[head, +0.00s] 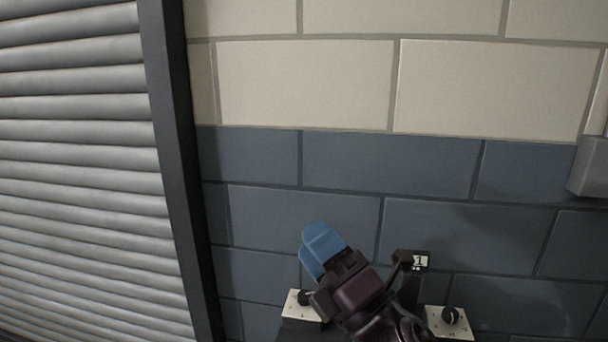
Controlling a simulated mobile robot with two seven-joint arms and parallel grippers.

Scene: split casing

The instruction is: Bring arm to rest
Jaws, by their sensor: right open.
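My right gripper (314,249) shows at the lower middle of the head view, its blue fingers pointing up and to the left in front of the wall. Its dark wrist and arm come in from the bottom edge. The fingers are open, seen almost side-on, and I see nothing held between them. My left gripper is not in view.
A white plate with a dark knob (297,306) is left of my wrist; another white plate (437,318) with a knob is right. A label marked 1 (421,261) sits between. A slatted shutter (75,170), dark post (180,170) and grey box (590,166) flank the block wall.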

